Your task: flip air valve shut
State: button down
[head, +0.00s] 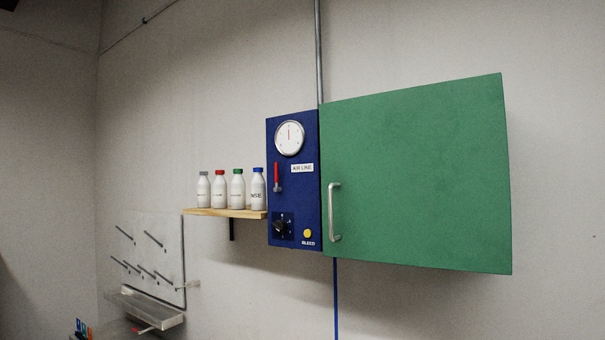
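The air valve (277,177) is a small red lever on the blue control panel (306,200), below the round gauge (289,138) and left of the "AIR LINE" label (302,168). Its red handle points straight up from a grey pivot at its lower end. The panel joins the left side of the green oven door (415,180), which has a silver vertical handle (335,212) and looks closed. My gripper is not in view.
A black knob (280,227) and a yellow "BLEED" button (307,233) sit low on the panel. A wooden shelf (225,213) with several capped bottles adjoins the panel's left. A pegged drying rack (150,262) and metal tray (145,307) are lower left.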

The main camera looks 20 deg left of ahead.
aim_at(276, 177)
jog(key=i+j, duration=0.15)
jog(key=j, duration=0.25)
jog(key=i+j+z, duration=0.1)
jog(key=j, duration=0.3)
jog(key=i+j, duration=0.15)
jog(key=j, duration=0.3)
jog(key=i+j+z, duration=0.1)
jog(key=j, duration=0.3)
jog(key=i+j, duration=0.1)
jog(key=j, duration=0.3)
jog(key=i+j+z, duration=0.1)
jog(key=j, duration=0.35)
